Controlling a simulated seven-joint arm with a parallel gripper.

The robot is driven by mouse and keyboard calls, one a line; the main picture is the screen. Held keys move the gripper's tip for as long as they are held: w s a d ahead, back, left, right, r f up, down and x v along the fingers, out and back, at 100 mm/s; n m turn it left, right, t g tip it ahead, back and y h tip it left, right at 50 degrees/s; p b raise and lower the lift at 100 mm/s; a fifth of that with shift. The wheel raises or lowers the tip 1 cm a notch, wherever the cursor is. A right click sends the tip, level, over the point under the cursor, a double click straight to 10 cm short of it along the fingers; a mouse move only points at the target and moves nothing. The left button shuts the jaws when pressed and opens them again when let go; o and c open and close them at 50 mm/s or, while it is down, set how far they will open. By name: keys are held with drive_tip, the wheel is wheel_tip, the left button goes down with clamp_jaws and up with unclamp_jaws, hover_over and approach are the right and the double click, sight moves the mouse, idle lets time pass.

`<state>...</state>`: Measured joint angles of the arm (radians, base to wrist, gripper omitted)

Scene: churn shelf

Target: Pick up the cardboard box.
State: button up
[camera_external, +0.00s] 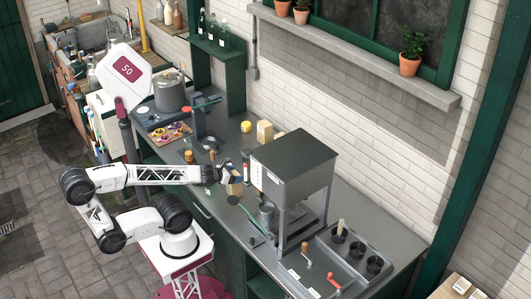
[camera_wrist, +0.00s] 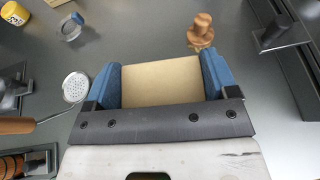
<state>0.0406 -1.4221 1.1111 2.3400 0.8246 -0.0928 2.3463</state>
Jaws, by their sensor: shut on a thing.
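The cardboard box (camera_wrist: 162,82) is plain tan and sits between the two blue finger pads of my gripper (camera_wrist: 161,80) in the wrist view. The pads press on its left and right sides.
The grey machine (camera_external: 293,165) stands close to the right of my gripper. A wooden stamp (camera_wrist: 201,32), a perforated skimmer (camera_wrist: 75,86), a metal ring (camera_wrist: 73,28) and a yellow jar (camera_wrist: 13,14) are around the box. A cream carton (camera_external: 264,132) stands farther back.

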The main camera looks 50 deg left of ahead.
drive_tip(key=shift+r, duration=0.25)
drive_tip(key=shift+c, duration=0.4)
drive_tip(key=shift+r, duration=4.75)
drive_tip(key=shift+w, duration=0.2)
drive_tip(key=w+d+f+n+g+y, duration=0.1)
drive_tip(key=w+n+y, duration=0.4)
drive_tip(key=w, duration=0.6)
drive_tip(key=w+d+f+n+g+y, duration=0.1)
drive_tip(key=w+f+n+g+y, duration=0.2)
drive_tip(key=w, duration=0.9)
drive_tip(key=shift+f+n+y, duration=0.35)
drive_tip(key=shift+n+y, duration=0.85)
drive_tip(key=shift+y, duration=0.3)
drive_tip(key=shift+w, duration=0.1)
